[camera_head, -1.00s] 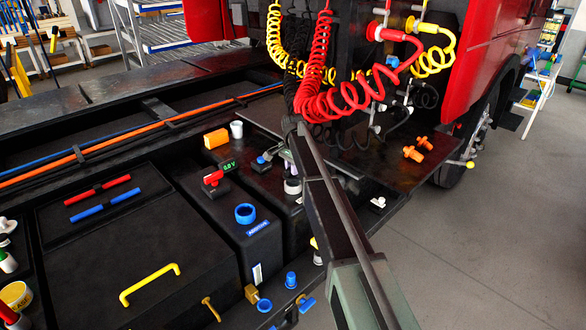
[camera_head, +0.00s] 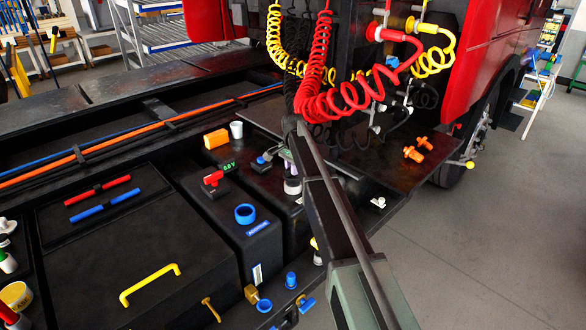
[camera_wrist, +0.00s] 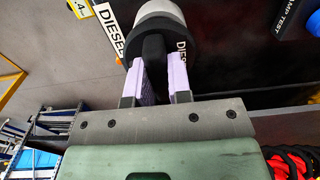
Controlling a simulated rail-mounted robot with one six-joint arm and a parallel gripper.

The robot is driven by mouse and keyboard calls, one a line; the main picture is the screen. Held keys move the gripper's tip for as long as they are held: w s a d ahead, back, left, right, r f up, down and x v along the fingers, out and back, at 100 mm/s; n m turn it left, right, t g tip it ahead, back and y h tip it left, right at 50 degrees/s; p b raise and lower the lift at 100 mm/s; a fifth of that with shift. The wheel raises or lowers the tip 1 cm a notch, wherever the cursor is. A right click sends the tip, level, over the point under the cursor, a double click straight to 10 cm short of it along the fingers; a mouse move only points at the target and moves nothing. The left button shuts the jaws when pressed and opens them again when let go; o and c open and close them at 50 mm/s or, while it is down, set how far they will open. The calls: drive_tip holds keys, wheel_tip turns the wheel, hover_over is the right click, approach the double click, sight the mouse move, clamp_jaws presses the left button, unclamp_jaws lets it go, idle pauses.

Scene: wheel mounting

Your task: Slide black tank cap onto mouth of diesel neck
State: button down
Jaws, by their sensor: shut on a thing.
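My gripper (camera_wrist: 159,66) is shut on the raised grip of the black tank cap (camera_wrist: 153,46), with one lilac finger on each side of it. The cap's round black disc lies beyond the fingertips. The pale diesel neck (camera_wrist: 161,8) shows just behind the cap in the wrist view, roughly in line with it. The cap hides the mouth, so I cannot tell how far they overlap. In the head view the pale neck (camera_head: 292,187) stands below my lilac fingers (camera_head: 286,157), partly hidden by my arm.
DIESEL labels (camera_wrist: 109,32) flank the neck. A white cup (camera_head: 236,129) and an orange block (camera_head: 215,139) sit behind. Red coiled hose (camera_head: 345,104) hangs behind my arm.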

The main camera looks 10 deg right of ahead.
drive_tip(key=shift+f, duration=0.1)
drive_tip(key=shift+f+b, duration=1.3)
drive_tip(key=shift+b, duration=0.15)
drive_tip(key=c, duration=1)
unclamp_jaws()
drive_tip(key=shift+o, duration=0.2)
drive_tip(key=shift+r, duration=0.15)
wheel_tip(320, 180, up, 11)
drive_tip(key=p, duration=1.1)
